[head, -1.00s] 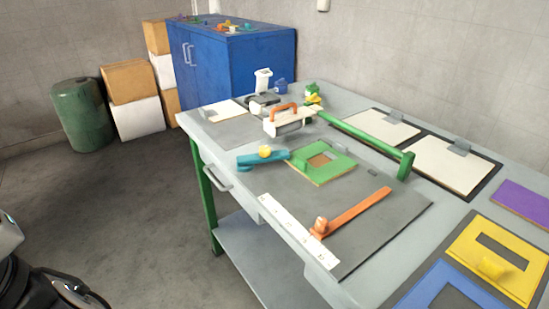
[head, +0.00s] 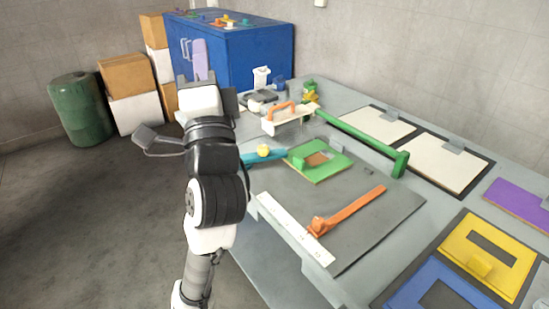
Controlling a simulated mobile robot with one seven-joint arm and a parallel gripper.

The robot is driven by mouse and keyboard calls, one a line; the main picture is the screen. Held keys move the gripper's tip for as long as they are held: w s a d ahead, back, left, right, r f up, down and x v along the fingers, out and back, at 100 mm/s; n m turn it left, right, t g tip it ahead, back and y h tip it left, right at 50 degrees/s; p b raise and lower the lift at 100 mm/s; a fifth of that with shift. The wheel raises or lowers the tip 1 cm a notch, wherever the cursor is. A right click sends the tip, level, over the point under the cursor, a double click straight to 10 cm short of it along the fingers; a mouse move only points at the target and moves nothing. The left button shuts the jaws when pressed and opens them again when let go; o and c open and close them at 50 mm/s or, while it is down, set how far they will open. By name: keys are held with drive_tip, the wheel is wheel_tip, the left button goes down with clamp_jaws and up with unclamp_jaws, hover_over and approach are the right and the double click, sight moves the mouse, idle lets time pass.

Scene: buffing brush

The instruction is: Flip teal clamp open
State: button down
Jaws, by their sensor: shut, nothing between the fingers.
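The teal clamp (head: 277,155) lies near the table's left edge, beside the green plate (head: 318,171). Its yellow knob (head: 263,151) shows on top, while my arm hides its left end. My gripper (head: 200,62) is seen from behind at the end of my raised arm, in front of the blue cabinet in the picture. It is shut and empty, and appears apart from the clamp.
An orange clamp bar (head: 350,208) lies on the dark mat. A white block with an orange handle (head: 283,117) and a green rail (head: 360,142) stand behind the clamp. Yellow (head: 490,255) and blue plates are at the right. Open floor lies left of the table.

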sight(271, 158)
drive_tip(key=w+d+f+m+g+h, duration=0.3)
drive_tip(key=w+d+f+m+g, duration=0.1)
drive_tip(key=w+d+f+m, duration=0.3)
drive_tip(key=d+f+m+g, duration=0.2)
drive_tip(key=f+m, duration=0.2)
drive_tip(key=f, duration=0.3)
drive_tip(key=s+d+f+m+g+y+p, duration=0.1)
drive_tip(key=d+f+m+g, duration=0.1)
drive_tip(key=f, duration=0.6)
drive_tip(key=s+d+f+m+g+p, duration=0.1)
drive_tip(key=d+f+m+g, duration=0.2)
drive_tip(key=f+m, duration=0.2)
drive_tip(key=shift+s+d+f+m, duration=0.1)
drive_tip(key=shift+f+m, duration=0.05)
drive_tip(key=shift+f, duration=0.5)
drive_tip(key=shift+s+f+m, duration=0.1)
drive_tip(key=shift+f+m, duration=0.05)
drive_tip(key=shift+f, duration=0.5)
drive_tip(key=shift+w+p, duration=0.1)
drive_tip(key=shift+p, duration=0.2)
drive_tip(key=p+x, duration=0.1)
drive_tip(key=x, duration=0.3)
drive_tip(key=p+x, duration=0.1)
drive_tip(key=x, duration=0.4)
drive_tip(key=r+p+x, duration=0.1)
drive_tip(key=p+x, duration=0.1)
drive_tip(key=x, duration=0.2)
drive_tip(key=shift+w+a+f, duration=0.15)
drive_tip(key=shift+w+a, duration=0.15)
drive_tip(key=shift+w, duration=0.05)
